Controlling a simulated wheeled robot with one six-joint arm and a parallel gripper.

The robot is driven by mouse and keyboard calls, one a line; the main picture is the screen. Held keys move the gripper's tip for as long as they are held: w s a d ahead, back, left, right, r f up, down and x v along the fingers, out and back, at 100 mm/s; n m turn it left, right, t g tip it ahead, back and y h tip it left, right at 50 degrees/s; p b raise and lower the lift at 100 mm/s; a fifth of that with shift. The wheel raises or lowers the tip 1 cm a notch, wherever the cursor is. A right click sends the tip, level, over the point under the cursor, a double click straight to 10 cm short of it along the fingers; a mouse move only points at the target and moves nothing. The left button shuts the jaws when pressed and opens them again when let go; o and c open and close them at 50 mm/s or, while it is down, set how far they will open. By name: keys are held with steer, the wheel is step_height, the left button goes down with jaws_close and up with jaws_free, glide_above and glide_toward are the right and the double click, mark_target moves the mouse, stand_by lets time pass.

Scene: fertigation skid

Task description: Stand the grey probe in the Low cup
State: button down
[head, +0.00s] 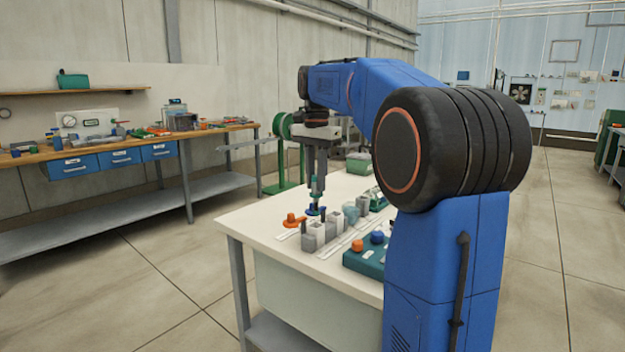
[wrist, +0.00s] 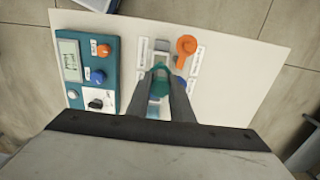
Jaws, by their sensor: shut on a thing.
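My gripper (head: 317,178) points down over the white table, shut on a teal-green piece (head: 317,186). In the wrist view this piece (wrist: 160,87) sits between the fingers. A blue part (head: 315,210) shows right below it; I cannot tell whether they are joined. In front stands a row of small grey and white cups (head: 325,228), some with dark upright rods in them. I cannot make out which is the Low cup, or identify the grey probe. Labels beside the row in the wrist view are too small to read.
An orange valve-like part (head: 291,220) stands left of the row; the wrist view also shows it (wrist: 187,46). A teal box with knobs and a display (wrist: 88,70) stands beside the row. A green container (head: 359,164) is at the table's back.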

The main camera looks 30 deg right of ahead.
mark_target(316, 215)
steer(key=shift+f, duration=4.2)
steer(key=c, duration=1.5)
jaws_free()
steer(key=shift+r, duration=3.45)
steer(key=shift+a, duration=0.1)
